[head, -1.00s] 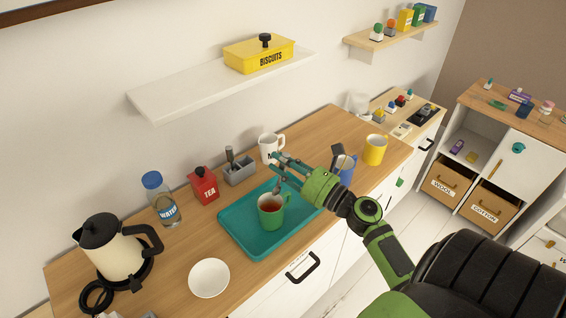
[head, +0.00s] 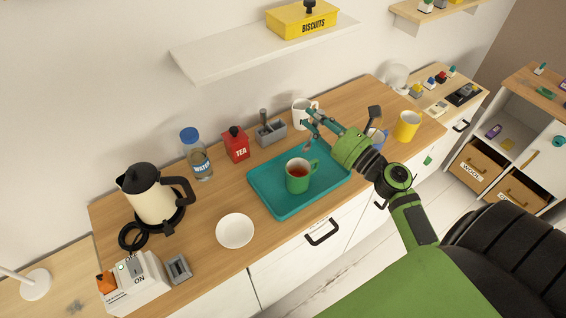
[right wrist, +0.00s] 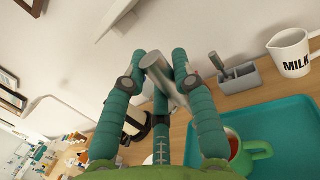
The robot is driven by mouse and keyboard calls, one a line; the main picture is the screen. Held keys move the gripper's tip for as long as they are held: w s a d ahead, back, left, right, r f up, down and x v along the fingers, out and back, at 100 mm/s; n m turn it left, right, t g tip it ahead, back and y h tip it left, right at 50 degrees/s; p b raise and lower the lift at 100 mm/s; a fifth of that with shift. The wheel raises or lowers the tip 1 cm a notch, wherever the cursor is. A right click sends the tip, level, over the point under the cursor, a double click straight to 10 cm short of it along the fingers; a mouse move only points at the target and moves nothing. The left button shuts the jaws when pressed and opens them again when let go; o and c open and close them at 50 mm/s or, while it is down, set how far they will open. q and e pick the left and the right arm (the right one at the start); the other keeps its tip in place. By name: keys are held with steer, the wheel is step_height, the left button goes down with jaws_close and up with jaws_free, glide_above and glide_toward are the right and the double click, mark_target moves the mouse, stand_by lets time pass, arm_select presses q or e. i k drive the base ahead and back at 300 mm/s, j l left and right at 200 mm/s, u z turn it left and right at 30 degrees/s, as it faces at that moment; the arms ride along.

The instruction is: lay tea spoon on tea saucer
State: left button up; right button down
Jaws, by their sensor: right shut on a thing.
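My right gripper (head: 312,126) is above the back of the teal tray (head: 264,199), behind the green mug. In the right wrist view its fingers (right wrist: 160,72) are shut on a grey metal rod-like piece, the tea spoon (right wrist: 163,80). The spoon is tilted and its lower end is hard to make out. A round white dish (head: 235,231), which looks like the tea saucer, lies empty on the wooden counter left of the tray, well apart from the gripper. My left gripper is not in view.
A green mug of tea (head: 297,179) stands on the tray. Behind are a grey holder (head: 271,131) with a utensil, a red tea tin (head: 235,145) and a white milk jug (head: 301,115). A kettle (head: 151,196) and water bottle (head: 198,158) stand left. Counter around the dish is clear.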

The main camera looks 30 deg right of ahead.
mark_target(235, 233)
steer(key=k+l+u, duration=0.1)
steer(key=l+u, duration=0.25)
steer(key=k+l+u, duration=0.15)
steer(key=u, duration=0.2)
